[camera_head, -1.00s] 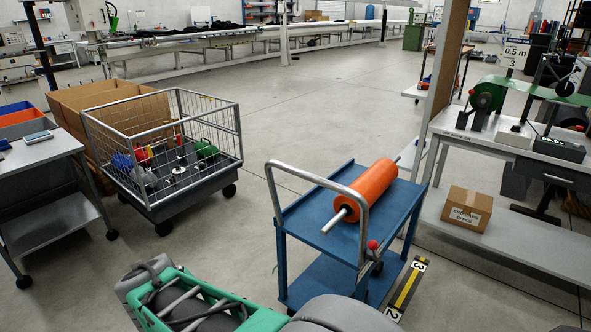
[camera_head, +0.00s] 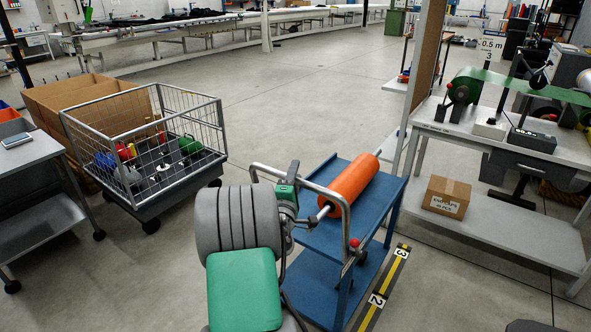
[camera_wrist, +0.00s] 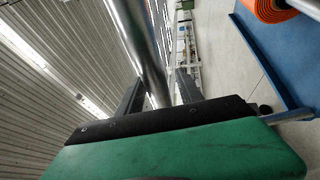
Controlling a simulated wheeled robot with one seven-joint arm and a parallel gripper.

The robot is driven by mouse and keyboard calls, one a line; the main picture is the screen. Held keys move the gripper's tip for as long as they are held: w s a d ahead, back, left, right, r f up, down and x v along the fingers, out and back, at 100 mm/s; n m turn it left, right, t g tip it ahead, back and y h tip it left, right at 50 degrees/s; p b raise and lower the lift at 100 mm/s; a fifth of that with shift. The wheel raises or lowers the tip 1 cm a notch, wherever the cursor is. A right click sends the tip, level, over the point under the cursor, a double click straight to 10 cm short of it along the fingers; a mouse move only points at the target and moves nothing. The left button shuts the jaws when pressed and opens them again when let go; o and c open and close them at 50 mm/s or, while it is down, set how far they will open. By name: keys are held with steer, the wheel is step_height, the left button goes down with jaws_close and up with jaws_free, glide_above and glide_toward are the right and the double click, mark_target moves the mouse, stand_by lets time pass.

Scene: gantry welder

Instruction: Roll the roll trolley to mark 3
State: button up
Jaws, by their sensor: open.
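The blue roll trolley (camera_head: 385,203) carries an orange roll (camera_head: 353,179) on its top shelf. It stands just left of a black-and-yellow floor strip with mark 3 (camera_head: 401,253) and, nearer me, mark 2 (camera_head: 377,300). Its grey tube handle (camera_head: 345,225) faces me, with a red knob (camera_head: 355,242). My gripper (camera_head: 292,205) is at the handle's top bar and covers part of it. In the wrist view the open jaws (camera_wrist: 160,90) have a metal tube (camera_wrist: 138,40), apparently the handle, between them. Contact cannot be told.
A wire cage cart (camera_head: 150,150) with coloured items stands left, beside cardboard boxes (camera_head: 85,100). A grey workbench (camera_head: 560,160) with a carton (camera_head: 446,197) on its lower shelf stands right. A post (camera_head: 424,75) rises behind the trolley. Open floor lies beyond.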

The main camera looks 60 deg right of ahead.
steer(key=shift+w+d, duration=0.1)
steer(key=shift+d, duration=0.15)
steer(key=shift+c, duration=0.3)
jaws_close()
stand_by(1.0)
